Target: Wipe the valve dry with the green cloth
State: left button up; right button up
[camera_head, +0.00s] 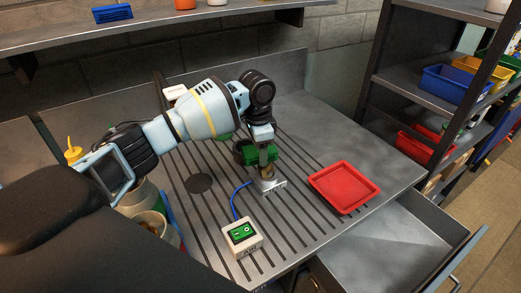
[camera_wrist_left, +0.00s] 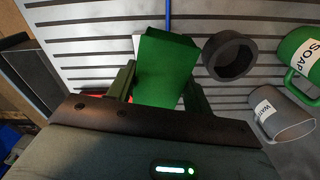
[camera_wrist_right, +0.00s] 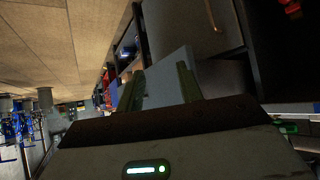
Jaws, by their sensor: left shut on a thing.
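The green cloth (camera_wrist_left: 167,68) is a folded block between the fingers of my left gripper (camera_wrist_left: 160,92) in the left wrist view. In the head view my left gripper (camera_head: 263,146) points down over the ribbed worktop, shut on the cloth. Just under it is a small brass-coloured part (camera_head: 266,172), apparently the valve, on a grey metal base (camera_head: 271,187). The arm and cloth partly hide it, and I cannot tell whether the cloth touches it. My right gripper (camera_wrist_right: 163,88) shows only in its wrist view, with a pale grey surface between or behind its fingers.
A red tray (camera_head: 343,187) lies right of the valve. A box with a green display (camera_head: 242,234) and blue cord stands in front. A dark round cup (camera_wrist_left: 230,55), a SOAP mug (camera_wrist_left: 304,58) and a WATER mug (camera_wrist_left: 283,115) are nearby. An open drawer (camera_head: 400,250) juts out front right.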

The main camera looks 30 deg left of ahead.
pick_arm(q)
jog(key=shift+s+f, duration=0.2)
jog(key=shift+f, duration=0.25)
jog(key=shift+w+r, duration=0.2)
jog(key=shift+r, duration=2.6)
jog(key=shift+s+d+n, duration=0.2)
jog(key=shift+s+n, duration=0.1)
jog(key=s+d+f+n, duration=0.2)
jog(key=s+d+n, duration=0.1)
jog(key=s, duration=0.4)
jog(key=s+d+f+n, duration=0.1)
jog(key=s+d+n, duration=0.3)
jog(key=s, duration=0.4)
jog(key=shift+s+f+n, duration=0.3)
jog(key=shift+f+n, duration=0.05)
jog(key=shift+n, duration=0.35)
jog(key=shift+d, duration=0.1)
